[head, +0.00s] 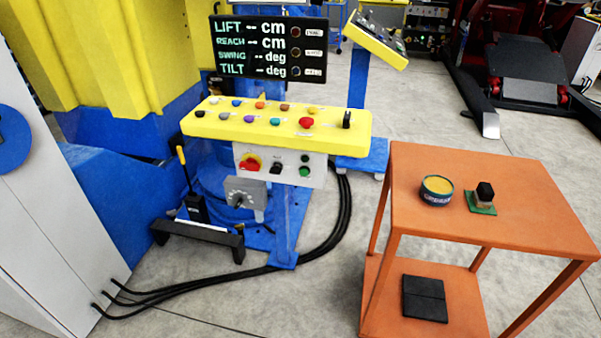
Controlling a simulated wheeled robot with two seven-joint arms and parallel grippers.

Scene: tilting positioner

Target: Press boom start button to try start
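A yellow control panel (340,125) on a blue stand carries several coloured buttons, a red mushroom button (306,122) and a black lever (347,119). I cannot read their labels, so I cannot tell which is the boom start button. Below it a grey box (318,172) has a red rotary switch on yellow (250,163), a black switch (276,168) and a green button (304,172). A black display (268,48) above reads LIFT, REACH, SWING and TILT with dashes for values. Neither of my grippers is in view.
An orange cart (500,230) stands at the right with a tin (436,190) and a black-and-green item (482,198) on top. Black cables (230,277) cross the floor. A pedal bar (197,236) lies before the stand. A second yellow panel (376,42) stands behind.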

